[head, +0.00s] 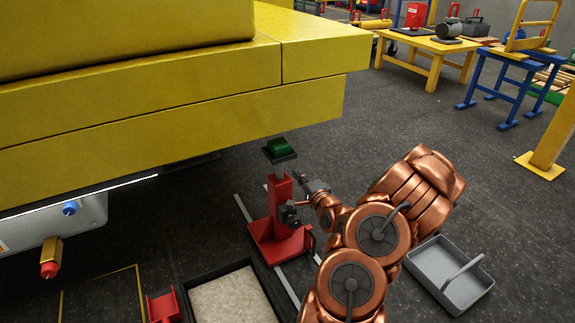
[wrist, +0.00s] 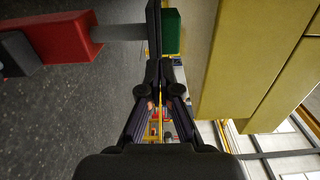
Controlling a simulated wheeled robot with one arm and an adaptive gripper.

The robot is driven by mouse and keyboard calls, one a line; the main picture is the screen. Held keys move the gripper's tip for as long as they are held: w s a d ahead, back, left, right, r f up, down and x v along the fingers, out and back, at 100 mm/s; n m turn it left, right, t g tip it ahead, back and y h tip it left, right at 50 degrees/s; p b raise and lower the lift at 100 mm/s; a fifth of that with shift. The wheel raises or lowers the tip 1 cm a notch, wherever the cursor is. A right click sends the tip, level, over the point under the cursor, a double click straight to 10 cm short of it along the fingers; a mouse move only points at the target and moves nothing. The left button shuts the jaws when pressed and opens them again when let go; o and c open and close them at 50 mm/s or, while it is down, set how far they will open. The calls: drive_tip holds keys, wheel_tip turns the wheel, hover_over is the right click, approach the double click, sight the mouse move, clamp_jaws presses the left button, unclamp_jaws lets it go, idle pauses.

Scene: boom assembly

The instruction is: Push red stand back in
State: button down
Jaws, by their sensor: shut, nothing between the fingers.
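The red stand (head: 279,218) is upright on its red base on the floor, between two pale rails, just off the lower edge of the yellow boom (head: 300,60). A grey post rises from it to a dark plate with a green block (head: 281,145) on top. My gripper (head: 310,185) is shut and empty, close to the right of the stand's upper part. In the wrist view, my shut fingertips (wrist: 159,70) are near the dark plate and green block (wrist: 172,32), and the red stand (wrist: 60,35) lies at upper left. I cannot tell whether they touch.
A grey tray (head: 440,290) sits on the floor right of my arm. A black-edged box with a pale filling (head: 232,300) is at the front. Yellow and blue tables (head: 430,45) stand far back right. The floor behind the stand is clear.

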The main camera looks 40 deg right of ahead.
sight(283, 158)
drive_tip(key=shift+b+x, duration=1.35)
drive_tip(key=shift+x, duration=2.8)
drive_tip(key=shift+w+d, duration=0.1)
drive_tip(key=shift+w, duration=0.05)
